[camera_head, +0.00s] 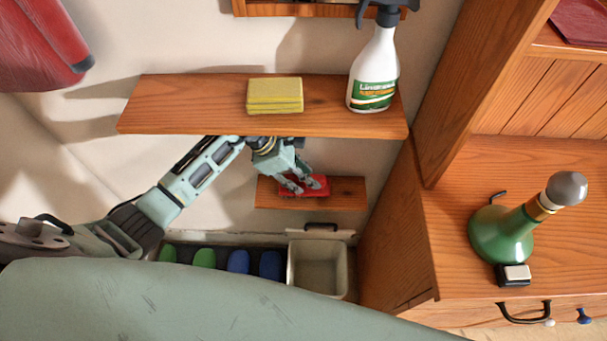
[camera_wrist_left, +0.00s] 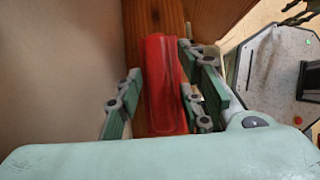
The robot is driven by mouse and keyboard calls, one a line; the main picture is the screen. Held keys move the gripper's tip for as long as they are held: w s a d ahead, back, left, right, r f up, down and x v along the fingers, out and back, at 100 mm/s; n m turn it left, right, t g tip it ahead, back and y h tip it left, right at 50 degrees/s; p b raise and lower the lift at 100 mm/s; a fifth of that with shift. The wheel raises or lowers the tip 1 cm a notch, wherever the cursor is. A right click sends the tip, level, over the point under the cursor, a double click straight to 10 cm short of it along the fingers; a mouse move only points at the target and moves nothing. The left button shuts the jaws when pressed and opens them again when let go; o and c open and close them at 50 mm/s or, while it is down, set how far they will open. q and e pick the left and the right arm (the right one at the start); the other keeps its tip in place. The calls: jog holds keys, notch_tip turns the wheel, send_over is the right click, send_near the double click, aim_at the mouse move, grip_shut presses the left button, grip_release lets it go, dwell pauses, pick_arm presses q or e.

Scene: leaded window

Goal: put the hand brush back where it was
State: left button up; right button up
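The red hand brush (camera_head: 318,185) lies on the small lower wooden shelf (camera_head: 345,196). In the left wrist view the brush (camera_wrist_left: 163,85) shows as a long red body between my fingers; its bristles cannot be made out. My left gripper (camera_head: 302,184) reaches in under the upper shelf, its fingers at the brush. In the left wrist view the left gripper (camera_wrist_left: 160,95) has fingers on both sides of the brush, with a narrow gap at the left finger. It looks open around the brush. My right gripper is not seen.
The upper shelf (camera_head: 205,105) overhangs my left arm and holds a yellow sponge stack (camera_head: 274,95) and a spray bottle (camera_head: 374,75). Below stand a grey bin (camera_head: 318,268) and several slippers (camera_head: 238,261). A green bottle (camera_head: 505,232) stands on the cabinet at right.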

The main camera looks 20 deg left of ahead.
pick_arm(q)
jog(key=shift+o, duration=0.3)
jog(key=shift+r, duration=0.2)
jog(key=shift+a+r, duration=0.2)
jog(key=shift+a, duration=0.05)
jog(key=s+a+b, duration=0.3)
jog(key=a, duration=0.8)
jog(key=shift+s+a+r, duration=0.2)
jog(key=shift+s+a, duration=0.05)
jog(key=shift+a, duration=0.05)
